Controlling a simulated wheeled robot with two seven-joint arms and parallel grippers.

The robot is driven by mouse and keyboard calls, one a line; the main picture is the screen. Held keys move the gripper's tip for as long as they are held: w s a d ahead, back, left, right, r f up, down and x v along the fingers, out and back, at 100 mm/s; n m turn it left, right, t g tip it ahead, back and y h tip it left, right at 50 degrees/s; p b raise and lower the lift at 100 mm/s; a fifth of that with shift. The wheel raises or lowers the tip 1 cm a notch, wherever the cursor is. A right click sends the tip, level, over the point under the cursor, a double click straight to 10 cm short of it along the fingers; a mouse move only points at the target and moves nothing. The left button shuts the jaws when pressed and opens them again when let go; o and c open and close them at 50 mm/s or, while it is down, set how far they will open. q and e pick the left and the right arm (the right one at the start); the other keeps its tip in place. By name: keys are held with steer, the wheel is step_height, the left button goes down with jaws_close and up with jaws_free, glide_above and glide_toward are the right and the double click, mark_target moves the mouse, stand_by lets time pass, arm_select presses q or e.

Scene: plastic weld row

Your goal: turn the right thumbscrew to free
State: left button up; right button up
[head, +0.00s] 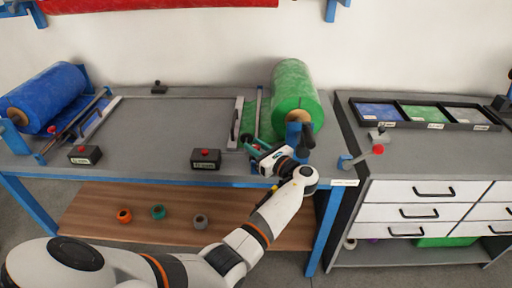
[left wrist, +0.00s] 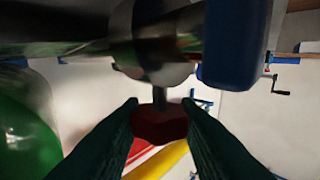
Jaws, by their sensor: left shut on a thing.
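The right thumbscrew shows in the left wrist view as a dark red knob (left wrist: 160,122) on a short metal stem below a rounded metal bar (left wrist: 130,38). My left gripper (head: 251,143) is at the front end of the green roll's stand. In the left wrist view its two dark green fingers (left wrist: 160,112) are shut on the red knob, one on each side. In the head view the knob is hidden by the gripper. I cannot tell how far it is turned. My right gripper is not in view.
The green roll (head: 294,88) stands just behind my left gripper, and a blue roll (head: 42,92) is at far left. Two black boxes with red buttons, left (head: 85,154) and right (head: 206,158), sit on the front edge. A drawer bench (head: 425,160) stands to the right.

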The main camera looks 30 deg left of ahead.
arm_select(q)
steer(key=o, duration=0.9)
steer(key=shift+o, duration=0.2)
